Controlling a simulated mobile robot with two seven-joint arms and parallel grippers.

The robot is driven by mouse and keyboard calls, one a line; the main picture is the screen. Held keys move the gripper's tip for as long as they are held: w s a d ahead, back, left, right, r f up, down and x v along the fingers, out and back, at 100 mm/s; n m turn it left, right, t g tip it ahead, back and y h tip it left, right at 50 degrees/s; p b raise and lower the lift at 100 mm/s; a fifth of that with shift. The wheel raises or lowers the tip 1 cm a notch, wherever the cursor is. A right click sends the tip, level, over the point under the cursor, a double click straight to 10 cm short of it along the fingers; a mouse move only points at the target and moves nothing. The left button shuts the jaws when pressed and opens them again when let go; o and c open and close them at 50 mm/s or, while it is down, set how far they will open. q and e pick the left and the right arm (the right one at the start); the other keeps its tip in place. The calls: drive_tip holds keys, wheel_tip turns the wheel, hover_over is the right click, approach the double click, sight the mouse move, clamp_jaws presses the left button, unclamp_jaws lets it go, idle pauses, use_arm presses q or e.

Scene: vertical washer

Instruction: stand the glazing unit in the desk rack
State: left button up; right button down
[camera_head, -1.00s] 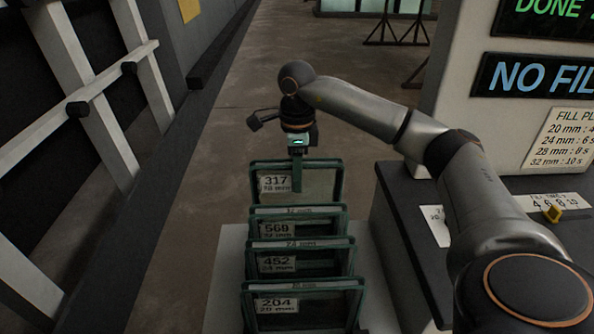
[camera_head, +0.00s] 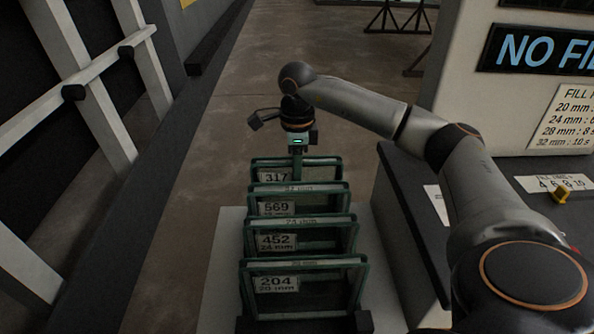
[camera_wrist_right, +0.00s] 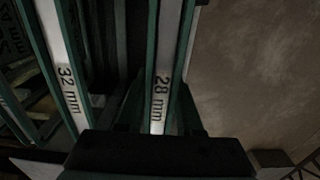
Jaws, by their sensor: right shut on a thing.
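Several glazing units with green edges stand upright in a row on a pale base (camera_head: 222,288) in the head view. The rearmost unit, labelled 317 (camera_head: 274,176), is held at its top by my right gripper (camera_head: 297,166). In the right wrist view the held unit's top edge reads 28 mm (camera_wrist_right: 162,95). The unit labelled 569 (camera_head: 275,208), 32 mm, stands just in front of it and also shows in the wrist view (camera_wrist_right: 66,75). Its frame hides the held unit's lower part, so its seating cannot be seen. My left gripper is out of view.
Units 452 (camera_head: 275,241) and 204 (camera_head: 276,284) stand nearer. A dark-topped desk (camera_head: 408,185) is close on the right, with a yellow item (camera_head: 560,195) on it. A pale framed rack (camera_head: 95,105) stands at left. Bare floor (camera_head: 215,150) lies between.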

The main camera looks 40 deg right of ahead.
drive_tip(key=shift+r, duration=0.2)
drive_tip(key=c, duration=0.7)
unclamp_jaws()
drive_tip(key=shift+o, duration=1.1)
drive_tip(key=shift+f, duration=0.1)
wheel_tip(320, 180, up, 11)
drive_tip(key=shift+r+p, duration=0.2)
drive_tip(key=shift+p, duration=0.5)
drive_tip(key=shift+r+p, duration=0.3)
drive_tip(key=shift+r, duration=0.25)
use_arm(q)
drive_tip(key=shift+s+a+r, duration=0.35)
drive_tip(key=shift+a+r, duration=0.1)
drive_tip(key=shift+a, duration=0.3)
